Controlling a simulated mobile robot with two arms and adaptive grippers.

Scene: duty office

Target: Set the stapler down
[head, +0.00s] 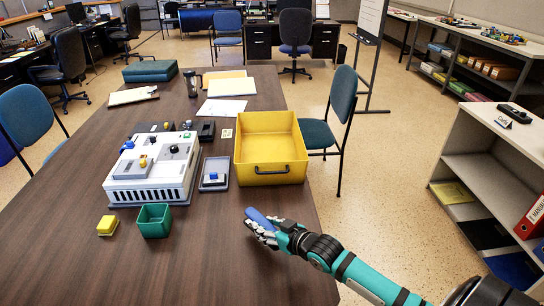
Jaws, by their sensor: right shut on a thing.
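The blue stapler (257,216) is a long blue object at the front right part of the brown table. My right gripper (262,230), on the teal and black arm from the lower right, is shut on it. The fingers cover part of the stapler's lower side. The stapler is over the table, just in front of the yellow tray, and apart from it. I cannot tell whether its underside touches the tabletop. My left gripper is not in view.
A yellow tray (270,183) stands behind the gripper. A white device (154,168), a green open box (154,221), a yellow block (107,225) and a small grey tray (214,174) stand to the left. The front middle tabletop (200,270) is clear. A white shelf (482,130) stands at right.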

